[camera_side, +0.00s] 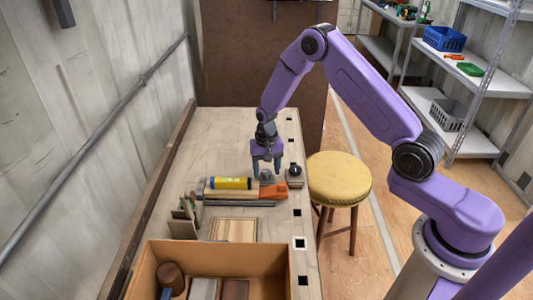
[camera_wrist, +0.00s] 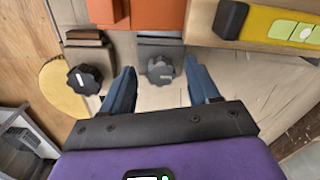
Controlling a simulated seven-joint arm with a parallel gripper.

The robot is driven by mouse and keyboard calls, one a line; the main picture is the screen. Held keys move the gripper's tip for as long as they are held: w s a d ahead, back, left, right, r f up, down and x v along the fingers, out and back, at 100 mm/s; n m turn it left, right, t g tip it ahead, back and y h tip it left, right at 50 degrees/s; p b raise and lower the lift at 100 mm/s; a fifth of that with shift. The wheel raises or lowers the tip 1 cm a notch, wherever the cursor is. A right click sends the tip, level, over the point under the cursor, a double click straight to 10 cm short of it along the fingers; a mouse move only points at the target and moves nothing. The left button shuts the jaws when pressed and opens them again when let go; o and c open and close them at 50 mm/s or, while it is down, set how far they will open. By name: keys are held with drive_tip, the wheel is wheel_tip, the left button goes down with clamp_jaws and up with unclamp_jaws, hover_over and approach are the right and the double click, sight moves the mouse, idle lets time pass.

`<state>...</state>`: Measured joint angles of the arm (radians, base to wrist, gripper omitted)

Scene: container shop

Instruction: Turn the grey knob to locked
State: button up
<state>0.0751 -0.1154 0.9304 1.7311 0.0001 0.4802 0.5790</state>
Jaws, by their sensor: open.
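The grey knob (camera_wrist: 160,71) shows in the wrist view, a lobed knob with a short white mark right of its centre. It sits in front of a grey block (camera_wrist: 160,46). My gripper (camera_wrist: 164,84) is open, with one blue finger on each side of the grey knob and a gap to it on both sides. In the side view my gripper (camera_side: 267,166) points down over the bench, and its fingers largely hide the grey knob. A black knob (camera_wrist: 84,80) with a white mark stands to the left in the wrist view; it also shows in the side view (camera_side: 294,170).
A cardboard box (camera_side: 215,252) with several items stands at the near end. A yellow stool (camera_side: 339,178) stands right of the bench. The bench's far part is clear.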

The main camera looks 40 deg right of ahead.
sight(267, 172)
wheel_tip(267, 172, up, 17)
idle(0.5)
